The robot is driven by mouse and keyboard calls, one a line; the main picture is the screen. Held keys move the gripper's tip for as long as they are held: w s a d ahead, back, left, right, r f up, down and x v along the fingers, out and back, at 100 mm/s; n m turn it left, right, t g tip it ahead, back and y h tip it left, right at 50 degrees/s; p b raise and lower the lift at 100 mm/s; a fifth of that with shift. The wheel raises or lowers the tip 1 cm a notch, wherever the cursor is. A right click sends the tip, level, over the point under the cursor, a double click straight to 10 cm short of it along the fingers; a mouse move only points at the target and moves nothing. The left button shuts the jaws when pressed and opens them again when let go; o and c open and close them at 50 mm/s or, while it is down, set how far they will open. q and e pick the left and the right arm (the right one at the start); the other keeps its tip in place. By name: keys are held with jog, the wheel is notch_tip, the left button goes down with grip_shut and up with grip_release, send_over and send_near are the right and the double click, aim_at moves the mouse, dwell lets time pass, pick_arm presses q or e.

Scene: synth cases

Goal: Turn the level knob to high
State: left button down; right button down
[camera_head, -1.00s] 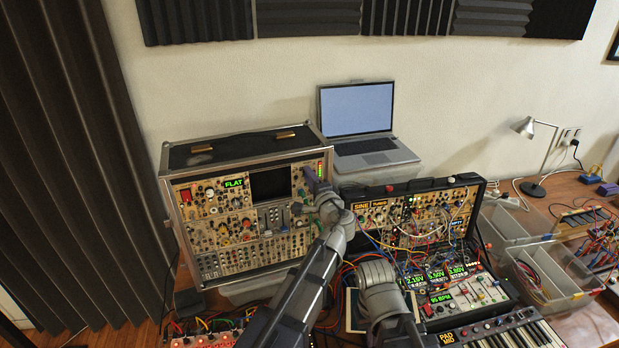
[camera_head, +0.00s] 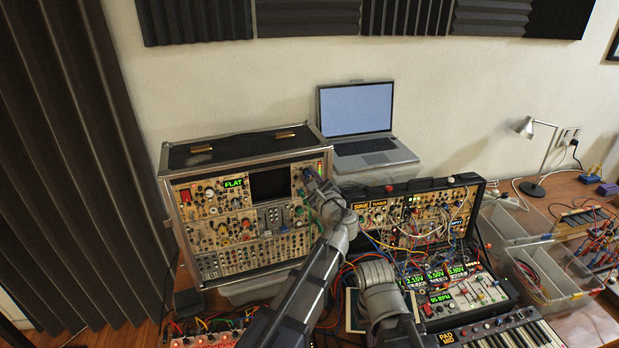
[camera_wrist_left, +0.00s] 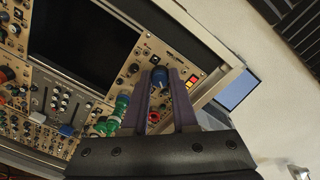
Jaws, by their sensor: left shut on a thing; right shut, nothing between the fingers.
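My left gripper (camera_head: 310,178) is at the upper right of the large modular rack (camera_head: 232,263), just right of its dark screen (camera_head: 270,184). In the left wrist view its two purple fingers (camera_wrist_left: 163,85) are shut on a blue knob (camera_wrist_left: 160,75), one finger on each side. Its pointer and any label on it are too small or covered to read. My right gripper (camera_head: 372,270) is low in the middle, in front of the smaller synth case, away from the knob. Its fingers are hard to make out.
Blue and green knobs (camera_wrist_left: 122,103) and a red socket (camera_wrist_left: 154,117) sit close to the left fingers. A smaller patched synth case (camera_head: 425,186) stands to the right. A laptop (camera_head: 358,108) is behind. A keyboard (camera_head: 520,335) and clear bins (camera_head: 500,225) lie right.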

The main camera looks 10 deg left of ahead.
pick_arm(q)
jog(key=shift+s+d+f+m, duration=0.1)
jog(key=shift+f+m, duration=0.05)
jog(key=shift+m, duration=0.75)
jog(key=c, duration=0.7)
grip_release()
